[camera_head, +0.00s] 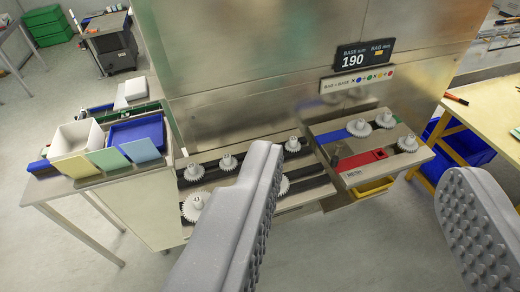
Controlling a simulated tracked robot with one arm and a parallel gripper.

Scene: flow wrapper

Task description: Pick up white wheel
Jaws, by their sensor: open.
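Several white toothed wheels with hubs are in view, well beyond my fingers. On the left part of the machine's deck are a lower-left white wheel (195,206), one above it (194,172), another white wheel (228,162) and one near the middle (292,147). One more is partly hidden behind my left finger. On the right plate stand further white wheels (358,128), (385,120) and (407,144). Which wheel is meant cannot be told. My gripper (355,215) is open and empty, its two grey studded fingers wide apart in the foreground.
A steel machine wall with a display (362,56) reading 190 rises behind the wheels. A white bin (76,138) and blue tray (137,131) stand on the left table. A yellow-topped table (485,105) is at right. A yellow tray (372,188) sits under the plate. Floor is clear between my fingers.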

